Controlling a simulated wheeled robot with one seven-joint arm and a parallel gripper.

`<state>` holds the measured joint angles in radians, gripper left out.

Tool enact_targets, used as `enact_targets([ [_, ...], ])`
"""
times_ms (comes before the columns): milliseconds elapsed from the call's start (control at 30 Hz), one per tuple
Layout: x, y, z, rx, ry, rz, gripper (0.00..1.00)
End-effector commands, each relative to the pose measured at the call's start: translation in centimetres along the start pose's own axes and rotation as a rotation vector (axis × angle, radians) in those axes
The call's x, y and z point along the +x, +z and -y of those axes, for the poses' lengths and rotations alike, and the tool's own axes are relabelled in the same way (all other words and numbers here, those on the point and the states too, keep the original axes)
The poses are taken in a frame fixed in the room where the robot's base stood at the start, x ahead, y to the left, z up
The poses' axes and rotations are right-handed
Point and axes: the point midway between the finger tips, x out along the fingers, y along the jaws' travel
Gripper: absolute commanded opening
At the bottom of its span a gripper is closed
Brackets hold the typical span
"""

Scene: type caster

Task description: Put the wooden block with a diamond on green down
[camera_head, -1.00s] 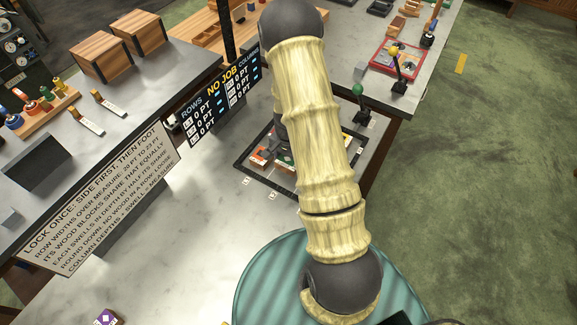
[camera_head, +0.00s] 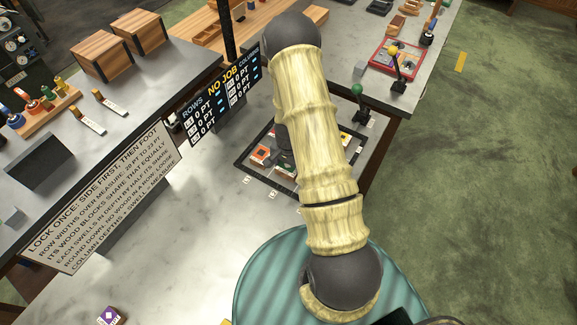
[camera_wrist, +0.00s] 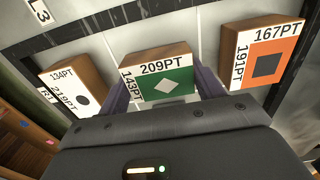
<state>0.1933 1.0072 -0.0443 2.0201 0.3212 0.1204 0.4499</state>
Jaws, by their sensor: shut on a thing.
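The wooden block with a white diamond on green (camera_wrist: 165,86) is in the middle of the wrist view, labelled 209PT and 143PT. My gripper (camera_wrist: 165,92) is shut on it, with a purple finger at each side. A block with a dark square on orange (camera_wrist: 268,62) lies to its right, labelled 167PT and 191PT. A block with a dark dot on white (camera_wrist: 80,96) lies to its left. In the head view the dark frame (camera_head: 243,163) on the bench holds several blocks, and my arm hides the gripper and held block. Whether the held block touches the surface cannot be told.
Levers with a green knob (camera_head: 357,90) and a yellow knob (camera_head: 394,51) stand beyond the frame, to the right. The NO JOB sign (camera_head: 222,92) and the instruction board (camera_head: 105,200) stand to the left. A purple block (camera_head: 109,316) lies at the bottom left.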

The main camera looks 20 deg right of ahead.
Motion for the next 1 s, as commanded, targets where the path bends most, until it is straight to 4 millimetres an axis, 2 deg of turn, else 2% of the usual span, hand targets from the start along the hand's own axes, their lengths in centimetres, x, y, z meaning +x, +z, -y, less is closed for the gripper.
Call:
enact_targets([
  [33, 0.3, 0.0, 0.0, 0.000, 0.000, 0.000, 0.43],
  [67, 0.3, 0.0, 0.0, 0.000, 0.000, 0.000, 0.68],
  [167, 0.2, 0.0, 0.0, 0.000, 0.000, 0.000, 0.88],
  [633, -0.5, 0.0, 0.0, -0.001, 0.000, -0.001, 0.88],
  [1000, -4.9, 0.1, 0.1, -0.004, -0.002, -0.002, 0.88],
])
